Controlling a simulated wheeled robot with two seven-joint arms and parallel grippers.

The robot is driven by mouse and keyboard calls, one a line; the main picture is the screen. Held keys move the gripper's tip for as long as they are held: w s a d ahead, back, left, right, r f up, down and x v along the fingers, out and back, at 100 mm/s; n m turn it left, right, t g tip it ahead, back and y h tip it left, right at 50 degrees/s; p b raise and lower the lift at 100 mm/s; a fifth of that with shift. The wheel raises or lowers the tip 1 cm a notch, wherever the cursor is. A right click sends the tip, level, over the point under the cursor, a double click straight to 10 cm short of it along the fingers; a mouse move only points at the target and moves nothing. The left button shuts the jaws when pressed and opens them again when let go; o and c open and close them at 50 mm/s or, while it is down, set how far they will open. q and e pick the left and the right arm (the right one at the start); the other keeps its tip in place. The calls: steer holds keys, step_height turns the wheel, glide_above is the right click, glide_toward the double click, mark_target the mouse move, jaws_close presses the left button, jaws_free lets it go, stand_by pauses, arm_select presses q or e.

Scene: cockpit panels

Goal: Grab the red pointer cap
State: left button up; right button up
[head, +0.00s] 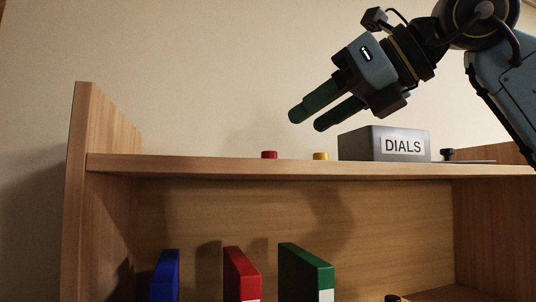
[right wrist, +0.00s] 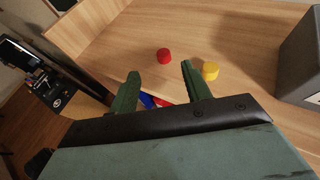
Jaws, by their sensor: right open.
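The red pointer cap (head: 269,155) is a small round red piece on the top shelf, left of a yellow cap (head: 321,156). In the right wrist view the red cap (right wrist: 164,56) lies on the wood beyond my fingertips, roughly between their lines. My right gripper (head: 306,120) comes in from the upper right, open and empty, above the shelf and above the two caps. Its two green fingers also show in the right wrist view (right wrist: 160,76), apart from the red cap. My left gripper is not in view.
The wooden shelf (head: 200,165) has a raised left side panel (head: 88,150). Blue, red and green binders (head: 307,271) stand below. The shelf left of the red cap is clear.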

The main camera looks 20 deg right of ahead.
mark_target(269, 157)
steer(key=x, duration=0.2)
steer(key=shift+w+a+f, duration=0.1)
steer(key=shift+w, duration=0.15)
steer(key=shift+w+a+f, duration=0.1)
steer(key=shift+w+f, duration=0.05)
steer(key=shift+w, duration=0.05)
steer(key=shift+w+a+f+p, duration=0.3)
steer(key=shift+w+f+p, duration=0.2)
steer(key=shift+w, duration=0.05)
steer(key=x, duration=0.2)
steer(key=shift+w+f+p, duration=0.25)
steer(key=shift+p, duration=0.15)
steer(key=shift+w+a+f, duration=0.2)
steer(key=shift+w+a, duration=0.15)
steer(key=shift+w, duration=0.05)
steer(key=shift+s, duration=0.1)
steer(key=shift+c, duration=1)
jaws_close()
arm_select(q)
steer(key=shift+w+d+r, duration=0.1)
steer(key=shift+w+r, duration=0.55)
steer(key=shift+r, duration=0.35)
